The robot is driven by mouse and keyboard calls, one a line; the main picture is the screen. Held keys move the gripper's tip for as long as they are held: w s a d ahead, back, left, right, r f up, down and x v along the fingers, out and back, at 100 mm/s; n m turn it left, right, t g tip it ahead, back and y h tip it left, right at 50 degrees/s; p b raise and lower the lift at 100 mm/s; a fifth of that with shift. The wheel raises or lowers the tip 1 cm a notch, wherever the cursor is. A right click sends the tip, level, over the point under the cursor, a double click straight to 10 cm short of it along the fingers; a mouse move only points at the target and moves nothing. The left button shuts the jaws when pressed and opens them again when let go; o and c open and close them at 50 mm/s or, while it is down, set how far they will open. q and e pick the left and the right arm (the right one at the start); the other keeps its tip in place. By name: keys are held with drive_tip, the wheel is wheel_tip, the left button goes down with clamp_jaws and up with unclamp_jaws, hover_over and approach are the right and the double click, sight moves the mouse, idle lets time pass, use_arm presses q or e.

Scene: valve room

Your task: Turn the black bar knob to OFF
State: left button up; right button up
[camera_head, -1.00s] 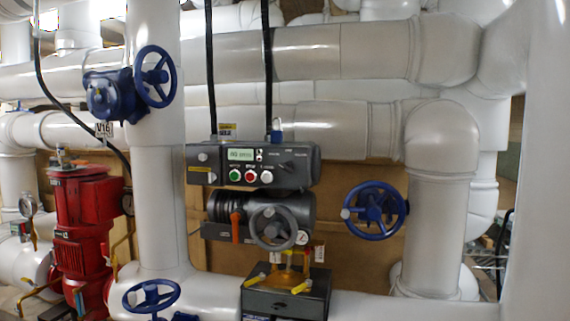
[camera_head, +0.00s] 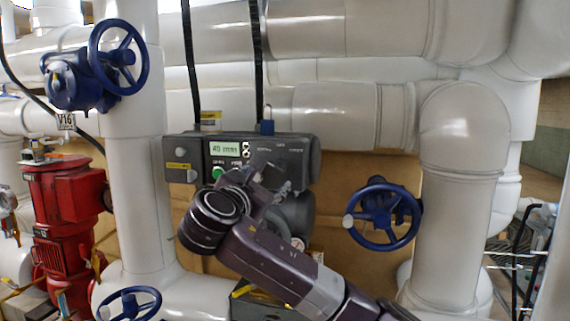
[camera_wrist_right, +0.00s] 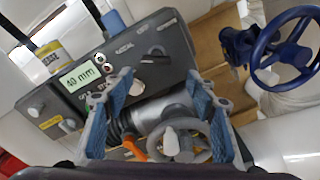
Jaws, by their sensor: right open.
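The grey control box (camera_head: 185,150) hangs on the pipework, with a lit green display (camera_head: 224,148). In the right wrist view the black bar knob (camera_wrist_right: 155,58) sits on the box's face (camera_wrist_right: 185,62), right of the display, below small labels I cannot read clearly. In the head view the knob is hidden behind my right gripper (camera_head: 278,178). That gripper is open, with blue-padded fingers (camera_wrist_right: 160,88) spread in front of the box's lower edge. The knob shows beyond the gap between the fingertips, with nothing held. My left gripper is out of view.
Below the box are a grey handwheel (camera_wrist_right: 180,140) and an orange lever (camera_wrist_right: 134,150). Blue valve wheels stand right (camera_head: 383,216) and upper left (camera_head: 119,56). A red pump (camera_head: 62,225) stands left. White pipes surround the box.

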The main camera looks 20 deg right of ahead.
sight(276, 168)
drive_tip(key=shift+w+d+r+p, duration=0.35)
drive_tip(key=shift+w+r, duration=0.1)
drive_tip(key=w+d+p, duration=0.1)
drive_tip(key=w+r+p, duration=0.1)
drive_tip(key=p, duration=0.1)
drive_tip(key=shift+w+d, duration=0.35)
drive_tip(key=shift+d, duration=0.05)
drive_tip(key=shift+w+d+f+p, duration=0.2)
drive_tip(key=shift+w+d, duration=0.15)
drive_tip(key=shift+w, duration=0.15)
drive_tip(key=shift+w+d+f+p, duration=0.15)
drive_tip(key=shift+w+d, duration=0.2)
drive_tip(key=shift+w, duration=0.2)
drive_tip(key=shift+a, duration=0.1)
drive_tip(key=shift+c, duration=1.5)
drive_tip(key=c, duration=0.9)
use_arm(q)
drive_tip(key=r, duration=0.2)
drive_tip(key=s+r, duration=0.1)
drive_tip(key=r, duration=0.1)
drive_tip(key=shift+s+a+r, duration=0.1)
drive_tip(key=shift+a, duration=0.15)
use_arm(e)
drive_tip(key=shift+o, duration=0.2)
